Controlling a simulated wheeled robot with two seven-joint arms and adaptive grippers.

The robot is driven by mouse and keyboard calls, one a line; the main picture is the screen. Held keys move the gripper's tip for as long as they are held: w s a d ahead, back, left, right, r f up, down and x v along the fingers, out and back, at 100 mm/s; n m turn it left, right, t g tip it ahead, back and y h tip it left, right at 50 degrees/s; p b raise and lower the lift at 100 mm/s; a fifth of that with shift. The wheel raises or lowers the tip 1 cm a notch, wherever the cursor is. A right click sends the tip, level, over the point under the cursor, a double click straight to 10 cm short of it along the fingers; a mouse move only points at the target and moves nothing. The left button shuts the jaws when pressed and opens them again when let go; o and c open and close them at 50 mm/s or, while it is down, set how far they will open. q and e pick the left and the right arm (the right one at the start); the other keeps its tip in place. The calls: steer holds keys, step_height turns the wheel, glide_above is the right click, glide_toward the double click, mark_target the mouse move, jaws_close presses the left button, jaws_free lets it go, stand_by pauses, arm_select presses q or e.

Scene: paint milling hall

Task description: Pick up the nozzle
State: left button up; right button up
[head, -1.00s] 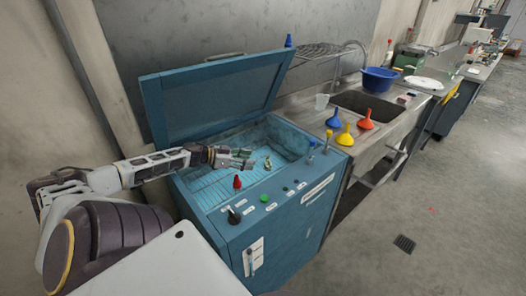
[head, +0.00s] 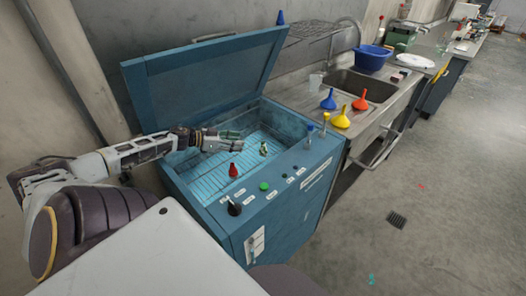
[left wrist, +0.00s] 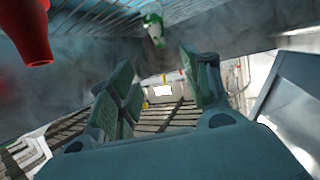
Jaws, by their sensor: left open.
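The nozzle appears to be the small green and brass-coloured piece (head: 263,148) standing in the open blue washer's basin in the head view. It shows as a green and pale piece (left wrist: 154,28) at the top of the left wrist view. My left gripper (head: 232,141) is over the basin, open and empty, just left of the piece with a small gap. In the left wrist view its two fingers (left wrist: 165,82) are spread apart, with the piece beyond them. My right gripper is out of view.
The blue washer (head: 290,213) has its lid (head: 205,85) raised behind my arm. A red conical piece (head: 233,170) stands near the basin's front edge, close to my gripper. Blue (head: 328,99), yellow (head: 342,118) and red (head: 360,101) funnels stand by the sink (head: 362,84).

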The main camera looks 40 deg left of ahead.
mark_target(263, 143)
arm_select(q)
steer(key=b+x, duration=0.3)
steer(key=x, duration=0.4)
steer(key=shift+w+d+f+b, duration=0.25)
steer(key=shift+w+d+b, duration=0.05)
steer(key=shift+w+b, duration=0.3)
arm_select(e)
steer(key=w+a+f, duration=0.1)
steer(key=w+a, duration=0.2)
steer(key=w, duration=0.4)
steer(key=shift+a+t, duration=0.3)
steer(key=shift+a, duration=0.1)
arm_select(q)
steer(key=shift+w+d, duration=0.1)
steer(key=shift+w, duration=0.05)
